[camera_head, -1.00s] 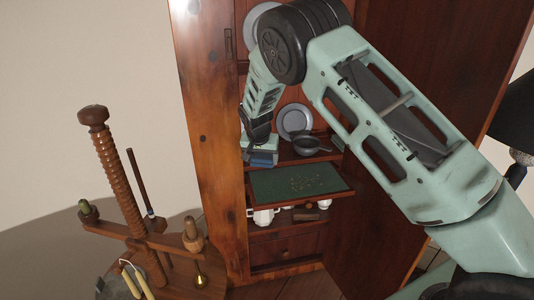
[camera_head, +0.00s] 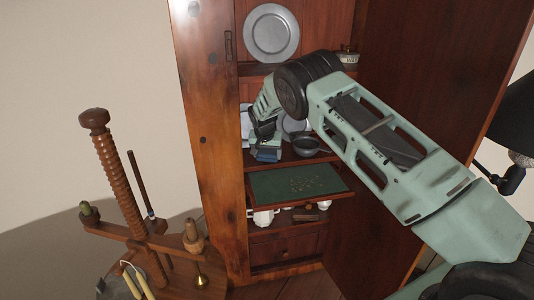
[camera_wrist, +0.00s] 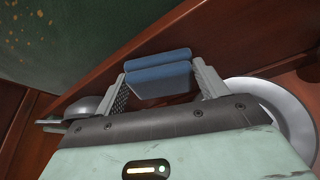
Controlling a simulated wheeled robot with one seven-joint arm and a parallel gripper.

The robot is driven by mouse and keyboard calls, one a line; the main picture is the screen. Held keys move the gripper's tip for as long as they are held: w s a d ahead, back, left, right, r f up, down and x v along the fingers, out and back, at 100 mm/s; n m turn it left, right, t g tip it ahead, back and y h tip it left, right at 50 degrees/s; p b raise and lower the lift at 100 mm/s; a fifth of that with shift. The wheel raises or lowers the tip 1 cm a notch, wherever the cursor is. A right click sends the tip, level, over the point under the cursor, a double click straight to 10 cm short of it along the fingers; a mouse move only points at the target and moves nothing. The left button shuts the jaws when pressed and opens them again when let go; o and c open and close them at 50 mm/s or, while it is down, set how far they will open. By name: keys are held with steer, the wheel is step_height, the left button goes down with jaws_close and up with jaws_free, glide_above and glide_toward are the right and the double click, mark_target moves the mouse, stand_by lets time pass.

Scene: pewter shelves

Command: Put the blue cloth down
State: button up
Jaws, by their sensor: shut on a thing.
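The blue cloth (camera_wrist: 158,76) is a small folded bundle between the two fingers of my gripper (camera_wrist: 160,84) in the wrist view. The fingers press on its two ends. In the head view the blue cloth (camera_head: 268,154) shows under my gripper (camera_head: 266,146), inside the cabinet at the level of the shelf with the dishes. The cloth is close to this shelf (camera_head: 300,158); I cannot tell whether it touches it.
A green board (camera_head: 290,182) sticks out below the cloth. A dark pan (camera_head: 305,146) stands to the right, and a grey plate (camera_wrist: 275,105) is close beside my gripper. A large plate (camera_head: 271,33) stands above. The cabinet's open door (camera_head: 440,60) is at the right.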

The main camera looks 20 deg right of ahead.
steer(key=shift+f, duration=0.15)
steer(key=o, duration=0.9)
steer(key=shift+r, duration=0.45)
steer(key=v, duration=1.1)
steer(key=shift+s+a+r, duration=0.1)
steer(key=shift+s+r, duration=0.05)
steer(key=shift+r, duration=0.1)
